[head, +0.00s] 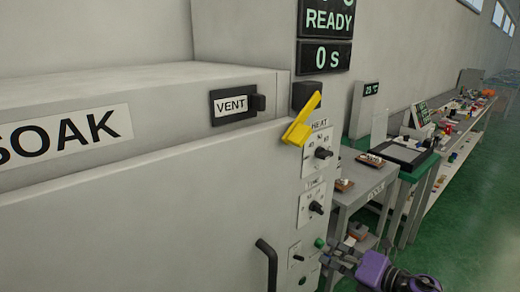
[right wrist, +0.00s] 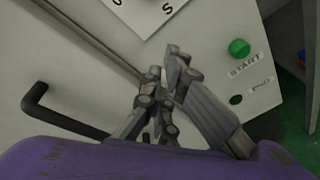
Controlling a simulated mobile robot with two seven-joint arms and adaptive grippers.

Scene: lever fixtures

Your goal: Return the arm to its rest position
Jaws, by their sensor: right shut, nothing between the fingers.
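My right gripper (head: 334,257) is at the lower right of the head view, on a purple wrist, in front of the lower part of the oven's control panel. In the right wrist view the right gripper (right wrist: 164,66) has its fingers together, with nothing between them. It is apart from the green START button (right wrist: 239,48), which lies to its right; the button also shows in the head view (head: 319,243). My left gripper is in neither view.
A large grey oven (head: 130,220) fills the left, with a black door handle (head: 267,262), a VENT slider (head: 235,106) and a yellow lever (head: 302,120). Knobs for heat (head: 322,153) and time (head: 316,207) stick out. Workbenches (head: 375,180) stand beyond; green floor lies at right.

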